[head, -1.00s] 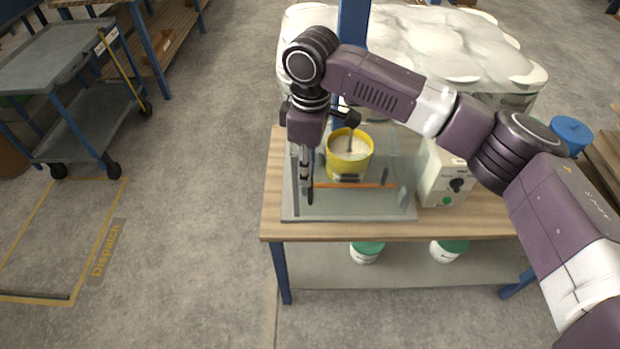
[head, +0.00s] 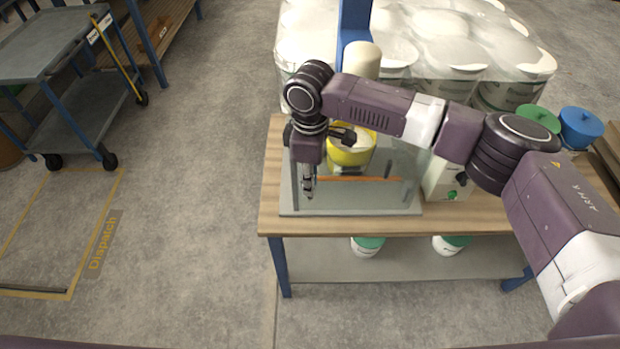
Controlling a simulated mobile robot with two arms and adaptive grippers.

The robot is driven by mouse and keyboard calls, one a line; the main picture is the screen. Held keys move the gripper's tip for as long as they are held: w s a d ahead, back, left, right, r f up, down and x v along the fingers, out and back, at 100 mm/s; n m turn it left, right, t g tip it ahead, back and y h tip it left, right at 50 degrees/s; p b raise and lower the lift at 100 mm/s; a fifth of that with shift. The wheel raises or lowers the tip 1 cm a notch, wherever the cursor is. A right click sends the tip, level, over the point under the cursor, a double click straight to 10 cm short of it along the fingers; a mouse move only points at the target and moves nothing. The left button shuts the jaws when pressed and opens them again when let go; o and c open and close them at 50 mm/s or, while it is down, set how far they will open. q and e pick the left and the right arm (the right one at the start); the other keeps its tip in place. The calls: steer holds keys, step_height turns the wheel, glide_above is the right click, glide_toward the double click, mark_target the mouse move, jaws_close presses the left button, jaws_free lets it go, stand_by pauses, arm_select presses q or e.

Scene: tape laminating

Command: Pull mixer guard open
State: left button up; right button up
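The mixer guard (head: 385,192) is a clear panel box with an orange strip across its front, on a grey base plate on the wooden bench. Inside it stands a yellow bucket (head: 349,157) with pale contents, partly covered by my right arm. The cream mixer head (head: 362,60) is on a blue column behind my arm. My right gripper (head: 308,192) points down at the guard's front left corner, by the left end of the orange strip. Its fingers look close together; whether they touch the guard or grip anything is unclear. My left gripper is out of view.
A white control box (head: 446,180) with a black knob and green button stands right of the guard. Wrapped white tubs (head: 440,55) fill the space behind the bench. Green-lidded buckets (head: 367,246) sit on the lower shelf. A grey cart (head: 50,45) stands left; floor between is clear.

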steer(key=shift+f, duration=0.1)
jaws_close()
steer(key=shift+s, duration=0.15)
